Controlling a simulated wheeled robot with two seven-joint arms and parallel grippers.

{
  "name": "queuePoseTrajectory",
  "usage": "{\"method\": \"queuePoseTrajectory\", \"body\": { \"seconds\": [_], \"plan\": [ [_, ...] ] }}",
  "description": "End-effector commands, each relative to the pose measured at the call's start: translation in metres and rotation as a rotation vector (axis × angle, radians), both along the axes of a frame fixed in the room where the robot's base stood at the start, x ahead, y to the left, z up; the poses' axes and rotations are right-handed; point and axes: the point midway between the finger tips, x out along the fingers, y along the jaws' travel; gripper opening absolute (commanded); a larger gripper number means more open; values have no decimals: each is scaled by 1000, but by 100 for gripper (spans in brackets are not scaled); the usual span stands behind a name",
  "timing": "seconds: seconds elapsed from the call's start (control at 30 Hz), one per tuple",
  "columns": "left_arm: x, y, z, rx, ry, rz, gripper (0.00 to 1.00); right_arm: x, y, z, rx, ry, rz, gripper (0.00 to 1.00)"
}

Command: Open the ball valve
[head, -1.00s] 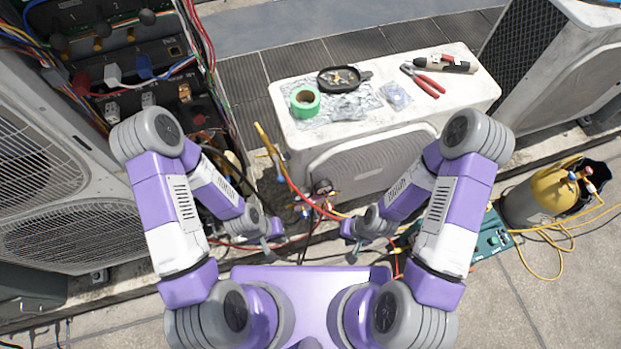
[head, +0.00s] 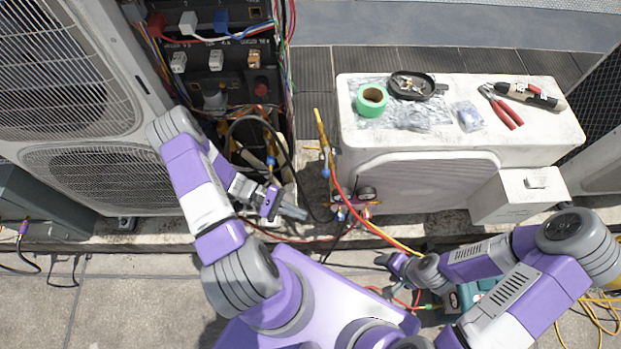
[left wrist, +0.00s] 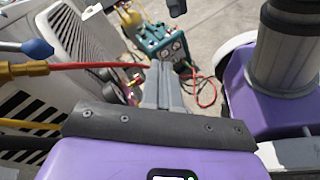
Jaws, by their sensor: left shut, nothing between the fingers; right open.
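A brass fitting with a small blue lever (head: 325,172) stands on a vertical brass pipe (head: 320,125), left of the low white unit. A red hose runs from it. In the left wrist view the blue lever (left wrist: 38,49) and brass body (left wrist: 22,69) show at the left edge. Another blue-handled brass fitting (head: 270,160) sits by the open compartment; I cannot tell which is the ball valve. My left gripper (head: 294,212) is shut and empty, below and left of the red-hose fitting. Its closed fingers (left wrist: 162,84) touch nothing. My right gripper (head: 384,261) is open and empty over the pavement.
A gauge manifold (head: 362,198) hangs below the fitting. Hoses and a black cable cross between. A large condenser (head: 100,178) stands left. A teal machine (head: 482,292) is at lower right.

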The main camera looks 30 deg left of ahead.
Motion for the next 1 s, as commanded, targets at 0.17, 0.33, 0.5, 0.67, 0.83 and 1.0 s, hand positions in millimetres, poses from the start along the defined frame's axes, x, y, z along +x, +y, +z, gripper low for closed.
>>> {"method": "queuePoseTrajectory", "body": {
  "seconds": [0.17, 0.33, 0.5, 0.67, 0.83, 1.0],
  "plan": [
    [16, 73, 17, -190, -164, 306, 0, 0, 0, -14, 0, 0, 0, 64],
    [16, 113, 32, -260, -277, 448, 0, 0, 0, -18, 0, 0, 0, 64],
    [21, 114, 38, -278, -306, 477, 0, 0, 0, -19, 0, 0, 0, 64],
    [37, 92, 43, -280, -304, 472, 0, 0, 0, -22, 0, 0, 0, 64],
    [59, 62, 49, -280, -303, 470, 0, 0, 0, -27, 0, 0, 0, 64],
    [79, 36, 54, -279, -302, 470, 0, 0, 0, -32, 0, 0, 0, 64]
  ]
}}
